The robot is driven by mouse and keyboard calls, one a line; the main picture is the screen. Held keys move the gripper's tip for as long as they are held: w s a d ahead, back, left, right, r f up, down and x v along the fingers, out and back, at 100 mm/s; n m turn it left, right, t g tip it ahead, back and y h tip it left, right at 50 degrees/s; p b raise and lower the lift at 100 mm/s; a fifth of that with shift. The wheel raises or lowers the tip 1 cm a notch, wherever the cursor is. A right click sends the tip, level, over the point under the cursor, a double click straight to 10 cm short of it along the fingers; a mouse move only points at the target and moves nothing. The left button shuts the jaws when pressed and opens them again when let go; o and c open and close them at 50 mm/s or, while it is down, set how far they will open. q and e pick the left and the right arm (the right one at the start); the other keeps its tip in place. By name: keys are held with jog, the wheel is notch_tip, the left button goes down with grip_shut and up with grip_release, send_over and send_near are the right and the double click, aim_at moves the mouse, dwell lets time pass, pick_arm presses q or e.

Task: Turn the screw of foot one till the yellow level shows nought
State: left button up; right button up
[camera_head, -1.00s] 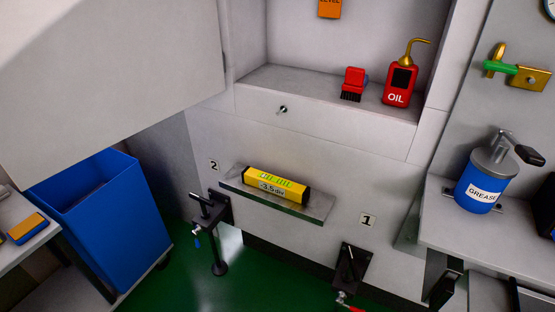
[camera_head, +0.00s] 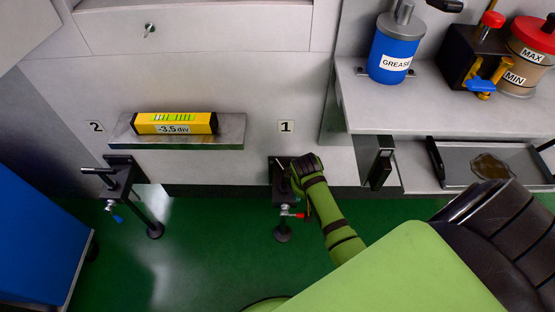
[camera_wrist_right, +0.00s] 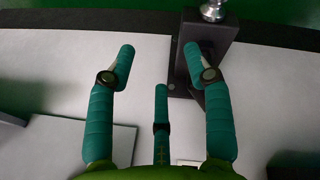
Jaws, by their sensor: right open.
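The yellow level (camera_head: 172,124) lies on a metal ledge (camera_head: 232,130) on the machine front and reads -3.5 div. Foot one (camera_head: 277,172) is a dark bracket below label 1 (camera_head: 286,126), with a red-handled part (camera_head: 290,211) low on it. My right gripper (camera_head: 306,172) is at the upper right of foot one, partly covering its screw. In the right wrist view the fingers (camera_wrist_right: 160,58) are spread and empty; the dark bracket (camera_wrist_right: 213,42) is just beyond the right finger, with a silver round part (camera_wrist_right: 212,10) at the top edge. I cannot tell whether they touch. My left gripper is out of view.
Foot two (camera_head: 121,182), with a blue-handled part, stands at left under label 2 (camera_head: 95,126). A blue bin (camera_head: 35,245) is at lower left. A shelf (camera_head: 440,118) with a grease can (camera_head: 396,48) is at right. The green floor (camera_head: 200,245) between is open.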

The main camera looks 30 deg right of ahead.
jog(key=w+d+r, duration=0.2)
jog(key=w+r, duration=0.1)
jog(key=r, duration=0.1)
notch_tip(320, 180, up, 3)
jog(key=g+y, duration=0.2)
send_over(284, 168)
jog(key=shift+d+m+b, duration=0.2)
jog(key=shift+m+b, duration=0.2)
jog(key=shift+b, duration=0.05)
jog(key=shift+w+a+y, duration=0.1)
jog(key=shift+a+y, duration=0.05)
jog(key=shift+y, duration=0.15)
jog(key=shift+f, duration=0.3)
notch_tip(284, 168, down, 5)
jog(key=shift+b, duration=0.8)
jog(key=shift+f, duration=0.55)
grip_shut()
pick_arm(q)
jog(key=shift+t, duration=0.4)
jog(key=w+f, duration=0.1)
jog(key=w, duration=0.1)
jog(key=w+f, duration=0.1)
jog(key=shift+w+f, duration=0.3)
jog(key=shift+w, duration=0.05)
